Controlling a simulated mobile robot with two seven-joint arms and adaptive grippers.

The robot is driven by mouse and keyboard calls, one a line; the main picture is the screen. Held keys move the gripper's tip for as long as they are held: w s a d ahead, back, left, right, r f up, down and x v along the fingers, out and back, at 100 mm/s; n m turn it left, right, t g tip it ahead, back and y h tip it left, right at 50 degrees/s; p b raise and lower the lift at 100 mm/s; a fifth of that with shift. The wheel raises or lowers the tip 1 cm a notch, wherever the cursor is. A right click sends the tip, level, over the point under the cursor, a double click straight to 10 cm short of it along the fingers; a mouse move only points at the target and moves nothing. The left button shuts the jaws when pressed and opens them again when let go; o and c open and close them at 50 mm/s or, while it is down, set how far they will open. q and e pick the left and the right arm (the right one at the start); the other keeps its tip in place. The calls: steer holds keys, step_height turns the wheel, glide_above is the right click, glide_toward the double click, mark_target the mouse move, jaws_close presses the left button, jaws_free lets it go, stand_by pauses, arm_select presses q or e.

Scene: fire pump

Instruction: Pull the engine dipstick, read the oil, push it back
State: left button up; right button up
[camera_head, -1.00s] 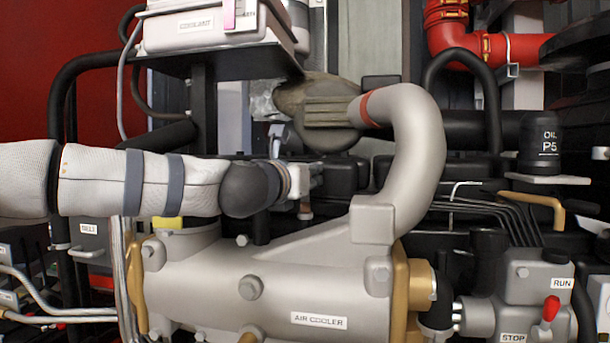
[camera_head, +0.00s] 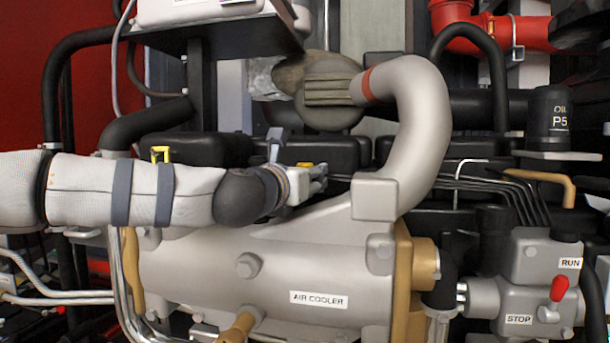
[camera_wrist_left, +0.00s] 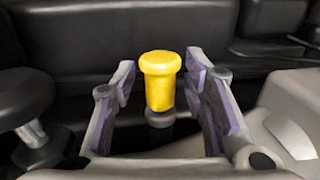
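A yellow knob (camera_wrist_left: 160,82), with a wider rim at its top, stands on a grey stem or tube in the left wrist view. It looks like the dipstick handle. My left gripper (camera_wrist_left: 160,95) is open, with one purple-padded finger on each side of the knob and gaps showing between pads and knob. In the head view my left gripper (camera_head: 314,178) is above the back edge of the air cooler, with a small bit of yellow (camera_head: 305,165) at its fingers. The stick and its oil mark are hidden. My right gripper is not in view.
The grey air cooler (camera_head: 250,265) lies below my left arm, and its thick curved pipe (camera_head: 425,130) rises just right of the gripper. Black engine covers (camera_head: 330,150) stand behind. A yellow loop (camera_head: 160,153) shows above my forearm. A RUN/STOP box (camera_head: 530,280) with a red lever is at right.

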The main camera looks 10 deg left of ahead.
arm_select(q)
steer(key=shift+r, duration=0.1)
steer(key=s+a, duration=0.1)
steer(key=s, duration=1.1)
steer(key=shift+a, duration=0.4)
